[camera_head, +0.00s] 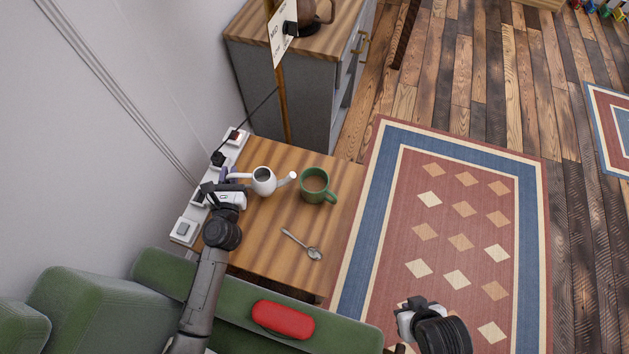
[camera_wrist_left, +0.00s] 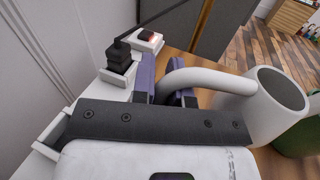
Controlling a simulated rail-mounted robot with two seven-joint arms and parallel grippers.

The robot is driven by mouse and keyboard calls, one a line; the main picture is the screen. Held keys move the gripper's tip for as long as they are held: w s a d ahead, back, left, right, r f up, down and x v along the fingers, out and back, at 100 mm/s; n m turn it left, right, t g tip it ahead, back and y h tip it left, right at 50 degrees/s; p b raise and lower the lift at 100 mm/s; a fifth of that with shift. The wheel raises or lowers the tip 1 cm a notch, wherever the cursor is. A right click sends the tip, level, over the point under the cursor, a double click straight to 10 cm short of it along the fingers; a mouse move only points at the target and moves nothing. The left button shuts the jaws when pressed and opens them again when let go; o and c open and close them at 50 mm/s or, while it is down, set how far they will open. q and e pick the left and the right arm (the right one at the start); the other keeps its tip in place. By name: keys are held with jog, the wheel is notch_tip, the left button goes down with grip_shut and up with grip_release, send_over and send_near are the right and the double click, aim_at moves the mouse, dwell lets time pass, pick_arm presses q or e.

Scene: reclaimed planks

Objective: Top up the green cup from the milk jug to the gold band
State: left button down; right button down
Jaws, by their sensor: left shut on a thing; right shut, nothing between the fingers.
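The white milk jug (camera_head: 264,182) is over the wooden side table (camera_head: 262,233), with its spout pointing right toward the green cup (camera_head: 315,189). I cannot tell whether its base touches the table. My left gripper (camera_head: 230,177) is shut on the jug's handle; its purple fingers (camera_wrist_left: 166,82) and the jug's open rim (camera_wrist_left: 282,90) show in the left wrist view. The green cup stands upright with brown liquid inside; no gold band can be made out. It is partly visible behind the jug in the wrist view (camera_wrist_left: 300,138). My right gripper (camera_head: 413,305) is shut and empty, away from the table.
A spoon (camera_head: 303,245) lies on the table in front of the cup. A power strip (camera_head: 185,230) with plugs runs along the wall side. A green sofa (camera_head: 180,275) with a red case (camera_head: 283,319) is in front. A grey cabinet (camera_head: 290,95) stands behind.

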pick_arm(q)
jog(key=shift+a+f, duration=0.15)
jog(key=shift+f, duration=0.15)
notch_tip(320, 180, up, 7)
jog(key=p, duration=0.7)
jog(key=shift+n, duration=0.3)
jog(key=shift+f, duration=0.1)
